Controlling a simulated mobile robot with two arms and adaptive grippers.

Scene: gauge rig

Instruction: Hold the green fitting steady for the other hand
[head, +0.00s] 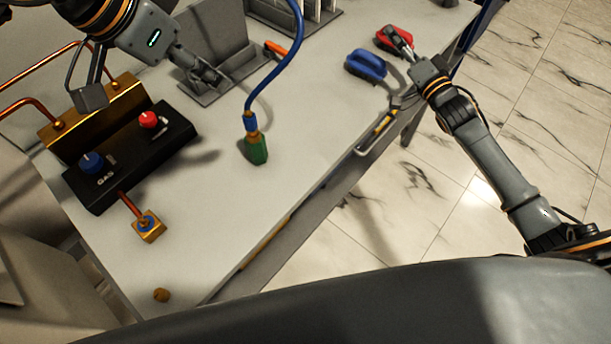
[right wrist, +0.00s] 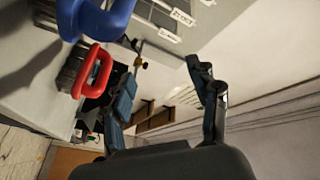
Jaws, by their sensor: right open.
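The green fitting (head: 257,149) is on the worktop near the middle of the head view, at the end of a blue hose (head: 272,79) with a blue collar. My left gripper (head: 150,88) is above the worktop, left of the fitting and apart from it. Its two fingers are spread wide with nothing between them. My right gripper (head: 394,70) is over the right edge of the worktop, well away from the fitting. It is open and empty; its spread fingers also show in the right wrist view (right wrist: 162,88). The fitting does not show there.
A black gas panel (head: 130,155) with blue and red knobs, copper pipes and a brass block (head: 149,226) stands at left. A blue-handled brush (head: 366,64) and a red-handled brush (head: 396,38) lie near my right gripper. A brass piece (head: 161,295) lies at the front.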

